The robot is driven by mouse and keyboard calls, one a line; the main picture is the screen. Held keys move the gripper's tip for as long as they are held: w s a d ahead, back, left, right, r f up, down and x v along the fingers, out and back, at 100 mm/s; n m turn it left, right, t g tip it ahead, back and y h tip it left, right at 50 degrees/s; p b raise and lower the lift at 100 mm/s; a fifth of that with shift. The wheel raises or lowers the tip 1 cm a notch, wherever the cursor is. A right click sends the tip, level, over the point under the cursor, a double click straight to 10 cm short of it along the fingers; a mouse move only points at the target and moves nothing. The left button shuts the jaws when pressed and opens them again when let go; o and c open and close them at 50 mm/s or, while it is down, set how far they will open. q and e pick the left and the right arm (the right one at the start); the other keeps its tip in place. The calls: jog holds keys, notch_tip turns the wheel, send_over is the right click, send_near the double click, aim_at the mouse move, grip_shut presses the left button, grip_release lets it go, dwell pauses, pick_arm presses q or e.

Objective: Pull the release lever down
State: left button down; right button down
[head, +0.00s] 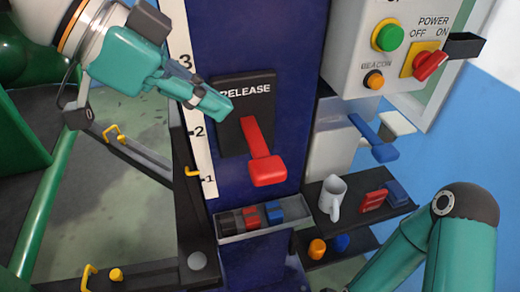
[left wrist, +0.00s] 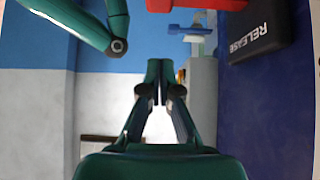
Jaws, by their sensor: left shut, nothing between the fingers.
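The red release lever (head: 260,155) sticks out from a black plate marked RELEASE (head: 235,92) on the dark blue column. Its handle end hangs low, below the plate. In the left wrist view the lever (left wrist: 205,4) shows at the top edge, with the plate (left wrist: 262,32) at top right. My left gripper (head: 222,105) is shut and empty. In the head view its tips overlap the plate's left part, up and left of the lever; it also shows in the left wrist view (left wrist: 160,68), apart from the lever. My right arm comes in at lower right; its gripper is out of view.
A control box (head: 378,70) with green and orange buttons and a red power switch is at upper right. A blue lever (head: 374,138) sits below it. A shelf holds a white mug (head: 331,196). A small tray (head: 262,231) of coloured blocks is under the red lever.

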pick_arm(q)
send_over(276, 162)
jog(key=s+a, duration=0.1)
jog(key=a, duration=0.2)
jog(key=f, duration=0.6)
jog(key=shift+d, duration=0.2)
notch_tip(276, 162, down, 2)
jog(key=shift+d+f, duration=0.1)
jog(key=shift+f, duration=0.95)
jog(key=shift+b, duration=0.3)
